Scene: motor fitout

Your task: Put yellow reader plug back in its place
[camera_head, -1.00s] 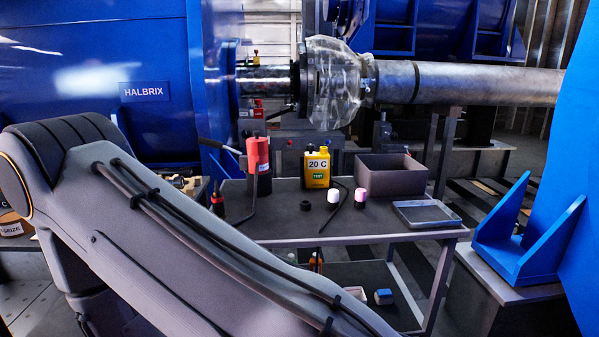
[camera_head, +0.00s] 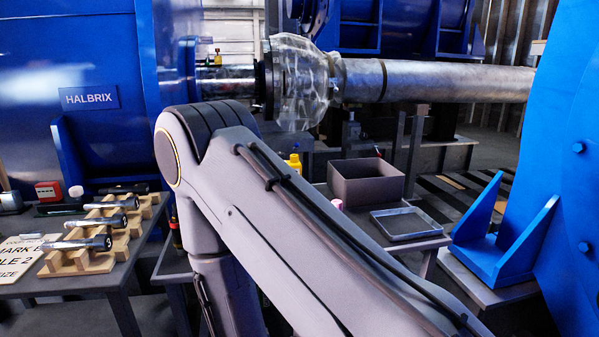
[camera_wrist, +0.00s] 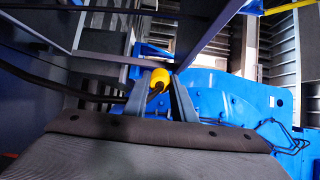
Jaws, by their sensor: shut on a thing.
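In the wrist view, my gripper (camera_wrist: 160,95) is shut on the yellow plug (camera_wrist: 160,76), a small round yellow body between the fingertips. A dark lead seems to run off it to the left. The plug's place is not clearly seen in either view. In the head view, my arm crosses the middle and my gripper is out of sight. A sliver of the yellow reader (camera_head: 293,160) shows just above my arm; the rest is hidden behind it.
A dark open box (camera_head: 367,182) and a shallow tray (camera_head: 406,223) stand on the cart, right of my arm. Wooden racks with metal bolts (camera_head: 90,240) stand on the left table. A blue bracket (camera_head: 490,255) stands at right. Blue structure (camera_wrist: 230,100) lies below the plug in the wrist view.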

